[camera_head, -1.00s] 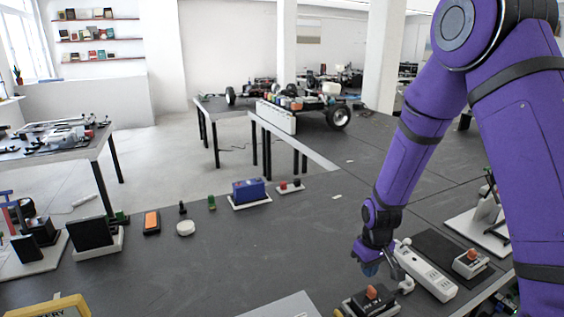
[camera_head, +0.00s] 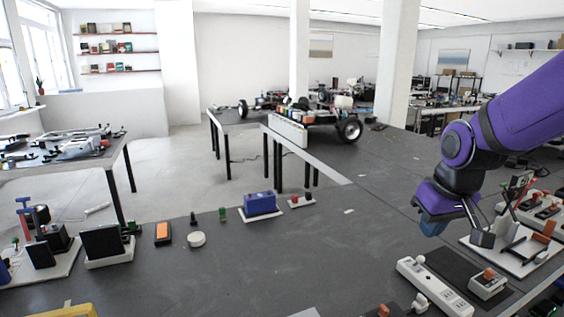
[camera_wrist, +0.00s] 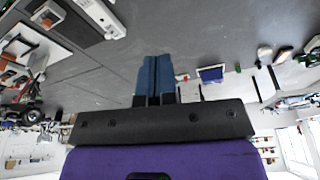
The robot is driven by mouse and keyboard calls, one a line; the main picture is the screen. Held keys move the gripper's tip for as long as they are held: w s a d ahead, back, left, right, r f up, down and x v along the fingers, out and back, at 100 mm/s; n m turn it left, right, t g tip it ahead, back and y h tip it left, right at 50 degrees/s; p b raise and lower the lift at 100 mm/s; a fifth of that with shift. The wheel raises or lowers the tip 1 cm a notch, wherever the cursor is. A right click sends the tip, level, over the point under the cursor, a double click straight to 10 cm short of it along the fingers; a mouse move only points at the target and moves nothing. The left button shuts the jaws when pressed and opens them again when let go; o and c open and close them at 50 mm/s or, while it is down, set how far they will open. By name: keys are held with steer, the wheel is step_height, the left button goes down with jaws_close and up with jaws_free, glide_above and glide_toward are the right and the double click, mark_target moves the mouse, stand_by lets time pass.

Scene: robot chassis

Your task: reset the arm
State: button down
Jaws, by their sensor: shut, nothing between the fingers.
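My purple arm reaches in from the right in the head view. My gripper (camera_head: 433,229) hangs above the right part of the dark table (camera_head: 330,240), clear of the things on it. In the wrist view its blue fingers (camera_wrist: 156,76) are pressed together with nothing between them.
A white power strip (camera_head: 433,286) lies below my gripper, with a switch on a white base (camera_head: 487,283) to its right. A white stand with a black frame (camera_head: 520,247) is close on the right. A blue box (camera_head: 260,204) sits farther left. The middle of the table is clear.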

steer(key=s+d+r+m+t, duration=0.1)
steer(key=s+r, duration=0.4)
steer(key=s, duration=0.3)
steer(key=s+d+r+m+t, duration=0.1)
steer(key=s+r, duration=0.4)
steer(key=s, duration=0.3)
